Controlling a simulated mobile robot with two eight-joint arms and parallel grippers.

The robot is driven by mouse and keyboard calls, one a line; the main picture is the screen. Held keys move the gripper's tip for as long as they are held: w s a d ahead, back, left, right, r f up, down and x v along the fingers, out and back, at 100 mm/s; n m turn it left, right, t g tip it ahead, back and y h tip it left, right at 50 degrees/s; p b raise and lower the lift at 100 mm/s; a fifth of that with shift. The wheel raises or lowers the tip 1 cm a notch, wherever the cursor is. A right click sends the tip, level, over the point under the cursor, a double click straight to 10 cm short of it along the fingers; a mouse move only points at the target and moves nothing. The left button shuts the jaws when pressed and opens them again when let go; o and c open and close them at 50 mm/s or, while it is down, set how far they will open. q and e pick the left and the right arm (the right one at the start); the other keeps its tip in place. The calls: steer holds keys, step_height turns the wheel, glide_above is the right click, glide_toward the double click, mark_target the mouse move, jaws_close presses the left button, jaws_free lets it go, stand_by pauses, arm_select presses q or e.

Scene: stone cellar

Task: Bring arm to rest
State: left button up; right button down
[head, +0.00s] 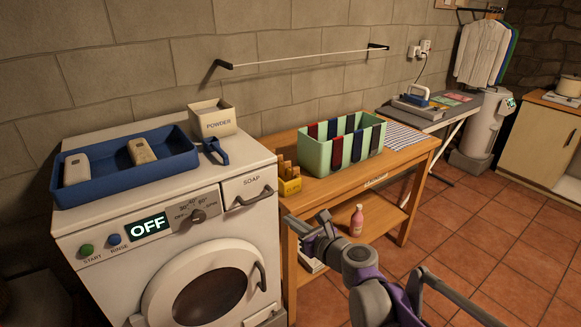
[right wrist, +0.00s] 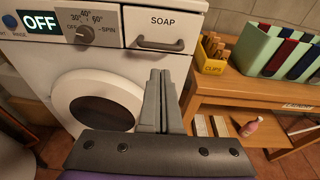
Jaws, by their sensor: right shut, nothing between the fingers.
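My right arm (head: 375,290) reaches in from the lower right in the head view. Its gripper (head: 297,226) is in front of the wooden table's left front corner, beside the washing machine. In the right wrist view the two fingers (right wrist: 161,100) are pressed together with nothing between them. They point toward the washing machine (right wrist: 155,58), below its soap drawer (right wrist: 160,30), and appear apart from it. My left gripper does not show in either view.
The washing machine (head: 105,225) carries a blue tray (head: 110,178) and a powder box (head: 213,118); its display reads OFF. The wooden table (head: 330,188) holds a yellow clip box (head: 290,186) and a green divided bin (head: 318,157). A pink bottle (head: 357,220) stands below. Tiled floor (head: 500,262) is open at right.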

steer(key=s+d+f+n+g+h+p, duration=0.1)
steer(key=s+d+f+n+g+h, duration=0.1)
steer(key=s+d+n, duration=0.4)
steer(key=s+d+f+n+g+h+p, duration=0.2)
steer(key=s+d+f+n+h, duration=0.2)
steer(key=s+n, duration=0.9)
steer(key=s+d+f+n+g+h+p, duration=0.2)
steer(key=s+d+f+n, duration=0.3)
steer(key=s+d+n, duration=0.3)
steer(key=s+n+g+h, duration=0.1)
steer(key=s, duration=0.3)
steer(key=shift+s+d+f, duration=0.3)
steer(key=shift+d+f, duration=0.05)
steer(key=shift+d, duration=0.05)
steer(key=c, duration=1.5)
jaws_free()
steer(key=shift+c, duration=0.2)
